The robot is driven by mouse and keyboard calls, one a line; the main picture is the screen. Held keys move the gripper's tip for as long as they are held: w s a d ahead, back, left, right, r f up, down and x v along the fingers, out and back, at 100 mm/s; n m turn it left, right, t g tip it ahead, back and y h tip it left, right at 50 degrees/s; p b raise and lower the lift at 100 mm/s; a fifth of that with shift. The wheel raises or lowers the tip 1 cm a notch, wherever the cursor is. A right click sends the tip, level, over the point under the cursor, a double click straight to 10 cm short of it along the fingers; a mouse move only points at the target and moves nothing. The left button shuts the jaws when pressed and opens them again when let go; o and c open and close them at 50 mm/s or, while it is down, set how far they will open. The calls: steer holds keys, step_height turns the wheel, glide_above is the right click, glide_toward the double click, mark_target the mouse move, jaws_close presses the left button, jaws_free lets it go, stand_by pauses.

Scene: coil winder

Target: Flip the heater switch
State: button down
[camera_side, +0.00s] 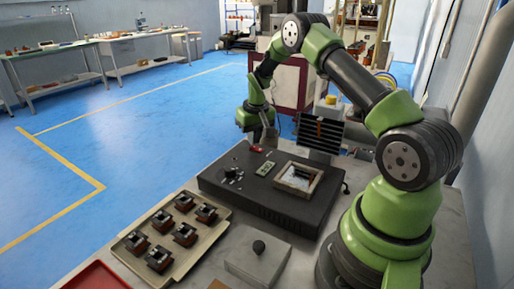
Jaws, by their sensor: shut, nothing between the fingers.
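The heater switch cannot be told for certain at this size. A small red part (256,149) shows at the far edge of the dark machine (262,203), close to my gripper's tip. My gripper (264,144) points down over that far edge, shut and empty. Whether it touches the red part cannot be told. On the machine's top are several small light and dark controls (232,176) at the left, a pale green panel (265,168) and a light-framed recess (298,178) at the right.
A beige tray (128,256) of several dark coil parts lies at the front left. A finned dark unit (320,134) stands behind. A red tray (97,277) is at the front edge.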

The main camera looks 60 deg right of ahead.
steer(key=shift+f, duration=0.55)
steer(key=shift+r, duration=0.1)
steer(key=shift+r, duration=3.45)
